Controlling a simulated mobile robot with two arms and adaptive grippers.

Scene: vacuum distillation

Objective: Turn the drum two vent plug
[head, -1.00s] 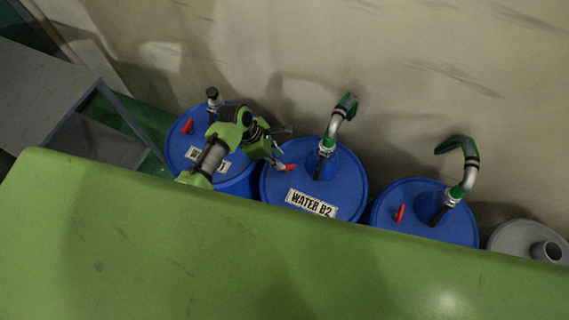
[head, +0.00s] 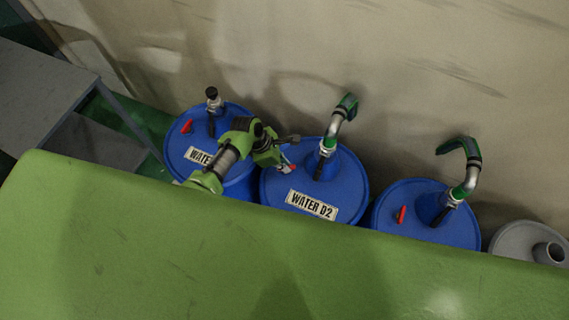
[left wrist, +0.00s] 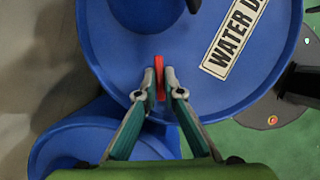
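Drum two is the blue drum labelled WATER D2 (head: 337,178), in the middle of the row in the head view. Its lid (left wrist: 215,95) fills much of the left wrist view. Its small red vent plug (head: 291,168) stands on the left of the lid; it also shows in the left wrist view (left wrist: 159,76). My left gripper (left wrist: 160,78) reaches down to the plug, its two fingertips close on either side of the red handle. In the head view my left gripper (head: 283,160) partly covers the plug. My right gripper is in neither view.
A blue drum (head: 237,184) stands left of drum two, another (head: 405,220) right, each with a red plug. A curved metal pipe (head: 334,126) rises from drum two near the wall. A grey container (head: 515,237) stands far right. A green surface (head: 250,270) fills the foreground.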

